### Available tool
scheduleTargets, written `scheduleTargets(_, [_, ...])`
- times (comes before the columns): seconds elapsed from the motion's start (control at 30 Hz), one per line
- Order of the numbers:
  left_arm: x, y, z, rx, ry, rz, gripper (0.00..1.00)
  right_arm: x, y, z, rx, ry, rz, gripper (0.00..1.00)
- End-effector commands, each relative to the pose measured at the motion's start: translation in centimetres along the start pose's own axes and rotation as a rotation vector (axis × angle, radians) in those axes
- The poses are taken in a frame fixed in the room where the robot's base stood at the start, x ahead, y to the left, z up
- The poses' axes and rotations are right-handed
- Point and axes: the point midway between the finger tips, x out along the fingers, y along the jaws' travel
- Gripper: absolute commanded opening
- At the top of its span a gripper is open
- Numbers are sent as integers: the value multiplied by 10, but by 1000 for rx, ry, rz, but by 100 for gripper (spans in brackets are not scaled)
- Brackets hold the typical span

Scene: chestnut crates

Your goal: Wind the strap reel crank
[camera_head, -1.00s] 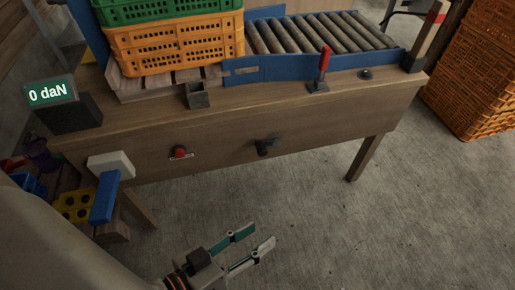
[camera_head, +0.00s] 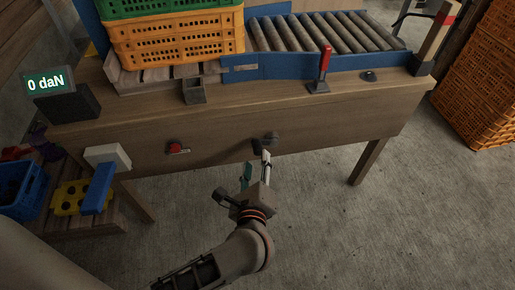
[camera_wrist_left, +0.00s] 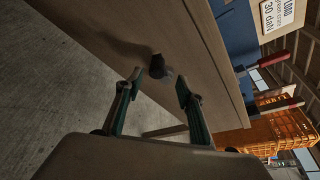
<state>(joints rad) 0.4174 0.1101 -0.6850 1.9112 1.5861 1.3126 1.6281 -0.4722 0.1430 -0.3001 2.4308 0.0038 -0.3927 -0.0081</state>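The strap reel crank (camera_head: 271,138) is a small dark crank on the front face of the wooden bench (camera_head: 215,153). Its dark grip (camera_head: 257,147) points toward me, and the grip also shows in the left wrist view (camera_wrist_left: 157,66). My left gripper (camera_head: 256,161) is open just below and in front of the crank. In the left wrist view its two green-backed fingers (camera_wrist_left: 158,84) stand apart, with the grip between and just beyond the tips. I cannot tell whether they touch it. A display (camera_head: 46,83) reads 0 daN. My right gripper is out of view.
Orange and green crates (camera_head: 175,45) stand on a pallet on the bench, beside a roller conveyor (camera_head: 325,32). A red-handled lever (camera_head: 323,72) stands near the front edge. A red knob (camera_head: 176,147) is left of the crank. The floor in front is clear.

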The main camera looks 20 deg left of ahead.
Motion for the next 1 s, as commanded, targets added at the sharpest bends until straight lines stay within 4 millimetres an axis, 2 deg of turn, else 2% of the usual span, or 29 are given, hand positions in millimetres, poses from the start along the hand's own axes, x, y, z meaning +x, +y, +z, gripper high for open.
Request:
scheduleTargets(0.17, [12, 4, -6, -46, 16, 25, 38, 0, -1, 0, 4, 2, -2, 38])
scheduleTargets(0.6, [72, 6, -6, -39, 14, 23, 38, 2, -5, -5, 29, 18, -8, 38])
scheduleTargets(0.77, [80, 6, -6, -41, 15, 24, 38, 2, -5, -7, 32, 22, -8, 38])
scheduleTargets(1.0, [80, 5, -6, -41, 14, 22, 38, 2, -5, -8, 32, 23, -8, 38])
